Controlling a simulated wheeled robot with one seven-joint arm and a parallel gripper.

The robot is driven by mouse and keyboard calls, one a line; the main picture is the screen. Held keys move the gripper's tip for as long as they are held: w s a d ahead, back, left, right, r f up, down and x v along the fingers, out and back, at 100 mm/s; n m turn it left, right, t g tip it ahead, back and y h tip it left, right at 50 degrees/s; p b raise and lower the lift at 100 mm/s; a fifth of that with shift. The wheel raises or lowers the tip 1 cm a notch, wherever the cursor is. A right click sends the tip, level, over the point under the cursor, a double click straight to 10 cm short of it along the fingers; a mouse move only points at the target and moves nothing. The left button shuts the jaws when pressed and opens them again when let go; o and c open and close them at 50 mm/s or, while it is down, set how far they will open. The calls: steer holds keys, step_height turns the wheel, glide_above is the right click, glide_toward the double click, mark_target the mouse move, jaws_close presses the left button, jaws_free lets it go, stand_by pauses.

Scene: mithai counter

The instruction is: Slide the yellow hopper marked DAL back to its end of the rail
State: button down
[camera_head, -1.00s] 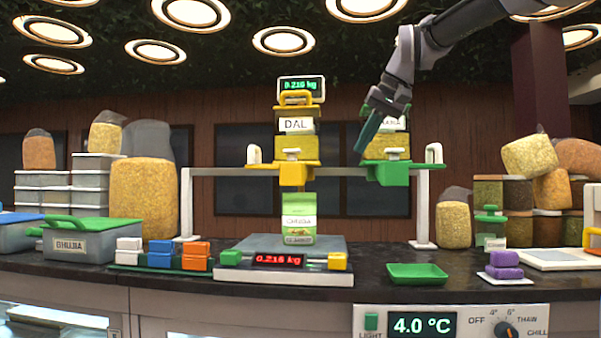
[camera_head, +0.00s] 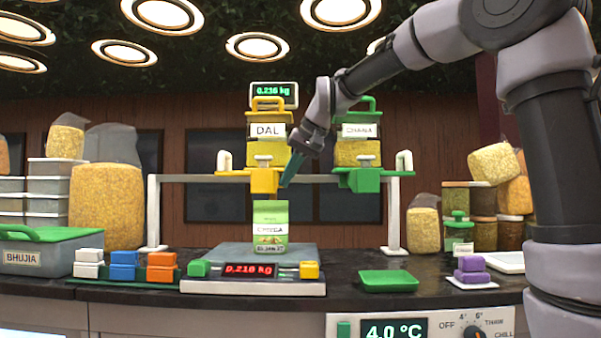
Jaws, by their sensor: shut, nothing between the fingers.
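The yellow hopper marked DAL (camera_head: 267,131) hangs on the rail (camera_head: 318,178), above the scale and left of the green hopper. It has a yellow handle on top and a yellow outlet block below. My gripper (camera_head: 288,182) is shut and empty, pointing down at the right side of the yellow hopper's base. I cannot tell whether it touches the hopper. The green hopper marked CHANA (camera_head: 358,151) hangs on the right part of the rail. White upright stops stand near both ends of the rail.
A green and white packet (camera_head: 270,226) stands on the scale (camera_head: 250,286) under the yellow hopper. The scale reads about 0.216 kg. A green tray (camera_head: 388,281) lies to the right. Coloured blocks (camera_head: 124,262) and a bin marked BHUJIA (camera_head: 35,252) are at the left.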

steer(key=shift+a, duration=0.4)
